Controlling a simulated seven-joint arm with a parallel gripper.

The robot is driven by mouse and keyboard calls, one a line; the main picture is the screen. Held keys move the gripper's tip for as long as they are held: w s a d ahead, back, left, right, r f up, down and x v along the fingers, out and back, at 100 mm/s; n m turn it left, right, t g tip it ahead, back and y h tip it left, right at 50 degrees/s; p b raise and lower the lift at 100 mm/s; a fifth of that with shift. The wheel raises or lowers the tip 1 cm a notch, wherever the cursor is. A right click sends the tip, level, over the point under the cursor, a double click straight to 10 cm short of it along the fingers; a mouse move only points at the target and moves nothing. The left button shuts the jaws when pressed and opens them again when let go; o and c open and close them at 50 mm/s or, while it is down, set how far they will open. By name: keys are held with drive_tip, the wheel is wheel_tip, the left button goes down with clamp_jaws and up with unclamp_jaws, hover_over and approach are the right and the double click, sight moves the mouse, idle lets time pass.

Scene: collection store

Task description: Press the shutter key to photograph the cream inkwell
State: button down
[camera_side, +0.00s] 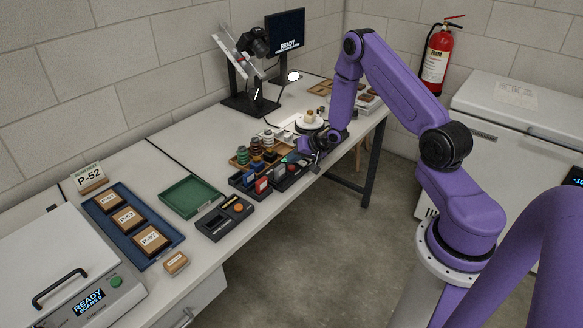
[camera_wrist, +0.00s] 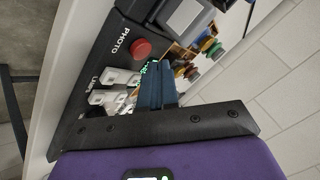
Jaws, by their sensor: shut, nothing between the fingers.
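My gripper (camera_side: 316,164) is low over the front edge of the bench, in front of the turntable. In the wrist view its blue fingers (camera_wrist: 156,68) are shut and empty, just beside the red key and apart from it in the picture. Their height above the console is unclear.
A camera on a stand (camera_side: 255,45) and a monitor reading READY (camera_side: 286,30) stand behind. Left of my gripper are dark bins (camera_side: 250,183), a wooden rack with coloured spools (camera_side: 262,150), a green tray (camera_side: 190,196) and a blue tray (camera_side: 167,237) with labelled boxes.

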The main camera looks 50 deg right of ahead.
sight(294, 168)
drive_tip(key=shift+f, duration=0.9)
idle(1.1)
drive_tip(key=shift+r, duration=0.85)
drive_tip(key=shift+r, duration=2.55)
